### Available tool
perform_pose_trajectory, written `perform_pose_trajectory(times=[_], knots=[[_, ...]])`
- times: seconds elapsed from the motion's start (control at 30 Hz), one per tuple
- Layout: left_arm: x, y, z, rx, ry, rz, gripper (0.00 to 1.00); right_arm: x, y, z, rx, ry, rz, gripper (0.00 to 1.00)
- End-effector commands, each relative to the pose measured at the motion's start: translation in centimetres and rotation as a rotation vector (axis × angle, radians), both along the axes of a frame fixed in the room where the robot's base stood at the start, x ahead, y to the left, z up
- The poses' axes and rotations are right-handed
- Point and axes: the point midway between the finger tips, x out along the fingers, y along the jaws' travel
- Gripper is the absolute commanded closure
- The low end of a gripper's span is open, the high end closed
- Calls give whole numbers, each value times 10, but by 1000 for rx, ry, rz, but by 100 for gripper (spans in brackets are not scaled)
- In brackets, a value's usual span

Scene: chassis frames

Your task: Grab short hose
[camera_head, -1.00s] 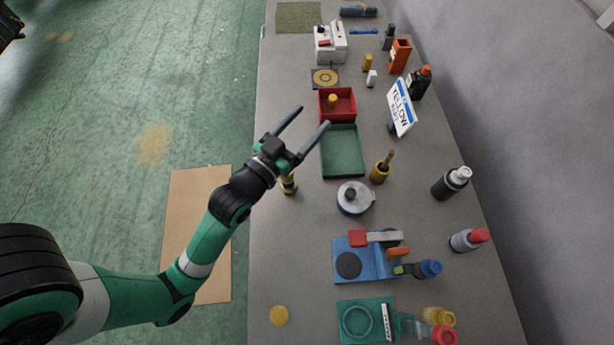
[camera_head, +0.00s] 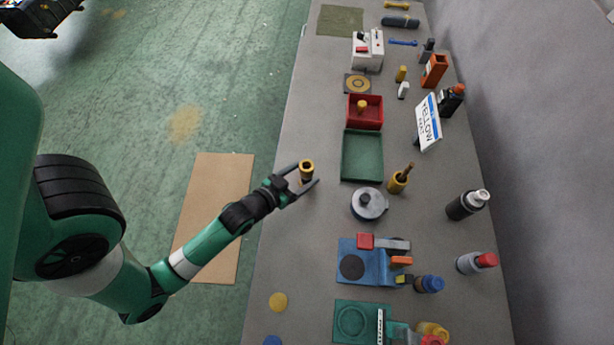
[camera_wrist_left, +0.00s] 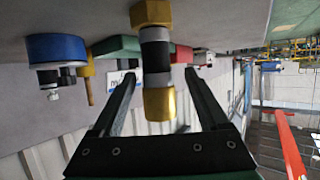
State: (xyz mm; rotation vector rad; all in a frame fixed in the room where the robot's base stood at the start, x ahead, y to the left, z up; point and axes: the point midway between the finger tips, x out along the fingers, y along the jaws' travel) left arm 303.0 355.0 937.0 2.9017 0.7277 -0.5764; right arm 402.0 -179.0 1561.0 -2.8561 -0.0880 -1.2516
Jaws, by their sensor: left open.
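The short hose (camera_head: 306,172), a black and grey piece with brass-coloured ends, stands upright near the left edge of the grey table. My left gripper (camera_head: 305,182) is open, its fingers on either side of the hose in the head view. In the left wrist view the hose (camera_wrist_left: 155,58) shows between the two open fingers (camera_wrist_left: 160,95), with gaps visible on both sides. My right gripper is not in view.
A green tray (camera_head: 347,177) and a red bin (camera_head: 351,120) lie beyond the hose. The table left of the trays is mostly clear.

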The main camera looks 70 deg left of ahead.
Motion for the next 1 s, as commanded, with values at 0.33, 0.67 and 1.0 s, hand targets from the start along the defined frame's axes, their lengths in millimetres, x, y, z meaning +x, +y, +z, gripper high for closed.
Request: perform_pose_trajectory(times=[0.33, 0.67, 1.0], knots=[[31, 13, -22, 2, -1, 0, 22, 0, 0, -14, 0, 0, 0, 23], [42, 19, -25, -1, 1, -1, 22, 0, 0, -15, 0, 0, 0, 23], [42, 19, -25, 0, 0, -1, 82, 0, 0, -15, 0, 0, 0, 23]])
